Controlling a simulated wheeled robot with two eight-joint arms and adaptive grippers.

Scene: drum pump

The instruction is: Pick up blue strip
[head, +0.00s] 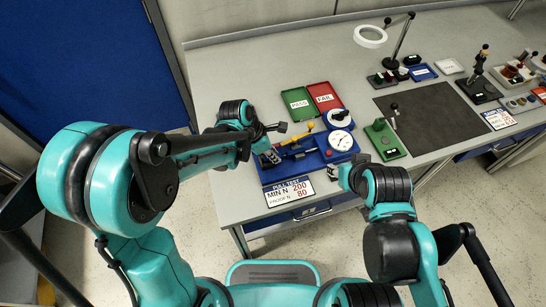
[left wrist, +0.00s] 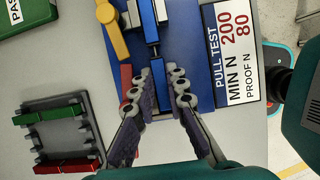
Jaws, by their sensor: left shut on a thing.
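The blue strip (left wrist: 158,68) shows in the left wrist view as a narrow dark blue bar, running lengthwise between my left gripper's fingers (left wrist: 163,82). Its upper end reaches the metal clamp part of the blue pull tester (left wrist: 198,55). My left gripper (head: 270,156) is shut on the strip, low over the left end of the tester (head: 311,158) in the head view. The strip is hard to make out there behind the fingers. My right gripper (head: 340,176) is at the tester's front right corner; its fingers are too small and covered to read.
A grey rack (left wrist: 88,125) holds a green strip (left wrist: 48,114) and a red strip (left wrist: 66,166). Green PASS (head: 297,104) and red FAIL (head: 325,97) trays lie behind the tester. A green lever fixture (head: 385,141) stands to its right. The dark mat (head: 428,115) is bare.

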